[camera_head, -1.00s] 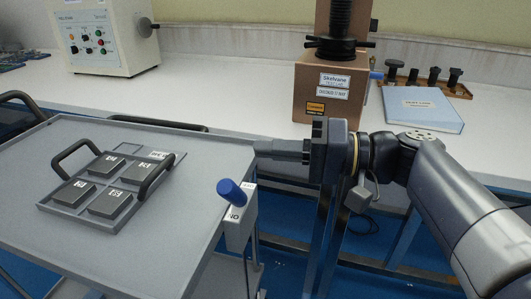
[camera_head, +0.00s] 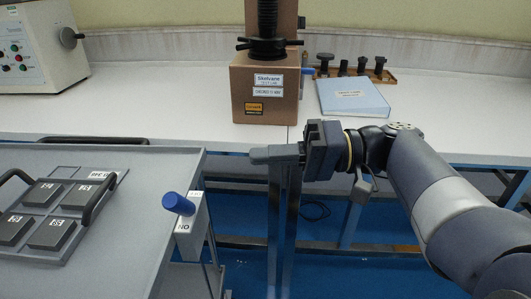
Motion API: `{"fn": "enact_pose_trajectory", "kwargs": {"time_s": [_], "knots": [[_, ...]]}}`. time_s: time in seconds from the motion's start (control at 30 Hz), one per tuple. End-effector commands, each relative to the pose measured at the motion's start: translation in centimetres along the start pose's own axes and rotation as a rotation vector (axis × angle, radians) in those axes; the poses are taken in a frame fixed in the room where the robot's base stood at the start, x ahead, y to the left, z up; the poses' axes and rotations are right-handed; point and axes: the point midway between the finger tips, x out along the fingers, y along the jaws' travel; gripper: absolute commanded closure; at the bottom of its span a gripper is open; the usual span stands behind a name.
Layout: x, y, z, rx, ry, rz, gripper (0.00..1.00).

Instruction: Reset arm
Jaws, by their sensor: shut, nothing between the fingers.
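My gripper (camera_head: 262,154) is at the middle of the head view, at the end of my arm that comes in from the right. Its fingers point left and are closed together with nothing between them. It hangs over the gap between the grey cart (camera_head: 140,166) and the white bench (camera_head: 190,124), to the right of the cart's corner, in front of the brown tester (camera_head: 264,92). It touches nothing that I can see.
On the cart is a tray (camera_head: 82,238) with several labelled blocks and black handles. A blue binder (camera_head: 352,98) and a rack (camera_head: 385,76) lie on the bench. A cream machine (camera_head: 38,55) stands back left.

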Motion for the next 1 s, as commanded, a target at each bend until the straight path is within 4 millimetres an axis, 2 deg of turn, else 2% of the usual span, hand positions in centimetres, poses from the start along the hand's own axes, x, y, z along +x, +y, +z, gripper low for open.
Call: {"fn": "enact_pose_trajectory", "kwargs": {"time_s": [0.27, 0.9, 0.93, 1.0], "knots": [[1.1, 0.1, 0.1, 0.000, -0.003, -0.001, 1.00], [9.8, 0.6, 0.5, 0.000, -0.005, -0.003, 1.00], [10.2, 0.7, 0.6, 0.000, -0.004, -0.003, 1.00], [10.0, 0.5, -0.4, 0.053, 0.000, -0.003, 1.00]]}}
